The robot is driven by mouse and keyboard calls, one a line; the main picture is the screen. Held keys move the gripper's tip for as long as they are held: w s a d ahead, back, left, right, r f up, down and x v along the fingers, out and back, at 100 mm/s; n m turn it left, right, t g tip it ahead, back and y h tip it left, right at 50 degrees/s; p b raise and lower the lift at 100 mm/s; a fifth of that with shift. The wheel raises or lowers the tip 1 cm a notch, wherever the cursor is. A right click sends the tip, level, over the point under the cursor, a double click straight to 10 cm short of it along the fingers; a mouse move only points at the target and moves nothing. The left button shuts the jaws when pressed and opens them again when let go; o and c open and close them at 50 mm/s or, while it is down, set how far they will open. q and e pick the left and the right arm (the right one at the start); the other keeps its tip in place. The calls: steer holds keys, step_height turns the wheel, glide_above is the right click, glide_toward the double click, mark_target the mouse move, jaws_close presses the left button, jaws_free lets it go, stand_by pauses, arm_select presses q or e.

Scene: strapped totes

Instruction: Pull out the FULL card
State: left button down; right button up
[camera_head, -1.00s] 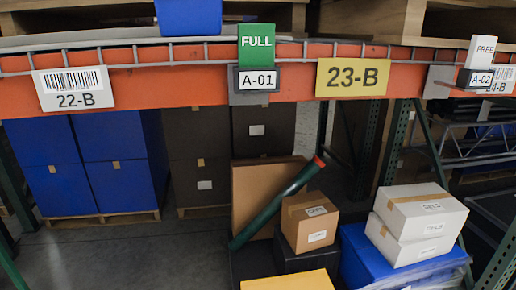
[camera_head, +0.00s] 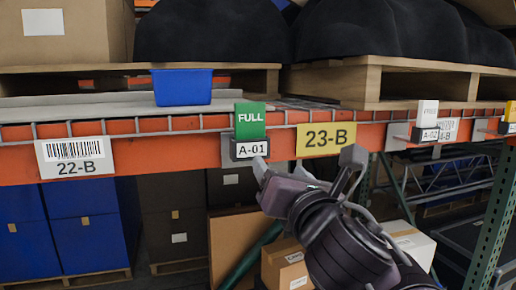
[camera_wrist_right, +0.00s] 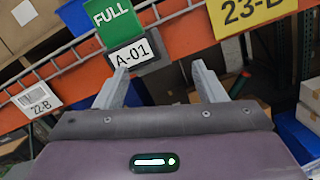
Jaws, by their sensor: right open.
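The green FULL card (camera_head: 250,121) stands upright in the dark A-01 holder (camera_head: 249,149) on the orange shelf beam. In the right wrist view the FULL card (camera_wrist_right: 110,20) is at the upper left, above the A-01 holder (camera_wrist_right: 134,53). My right gripper (camera_head: 308,170) is open and empty, in front of the beam, below and right of the card. In the right wrist view its two fingers (camera_wrist_right: 160,85) are spread, the left one just under the holder. I cannot tell whether it touches. My left gripper is not in view.
The orange beam (camera_head: 205,148) carries a 22-B label (camera_head: 75,160) and a yellow 23-B label (camera_head: 326,139). A blue bin (camera_head: 182,88) sits on the shelf behind the card. A white card (camera_head: 427,112) stands in the A-02 holder farther right. Boxes stand below.

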mark_target(251, 118)
steer(key=s+a+r+n+t+y, duration=0.1)
steer(key=s+a+r+n, duration=0.1)
steer(key=s+r+n, duration=0.3)
steer(key=shift+m, duration=0.4)
steer(key=x, duration=1.2)
steer(key=shift+w+r, duration=0.2)
steer(key=shift+w, duration=0.1)
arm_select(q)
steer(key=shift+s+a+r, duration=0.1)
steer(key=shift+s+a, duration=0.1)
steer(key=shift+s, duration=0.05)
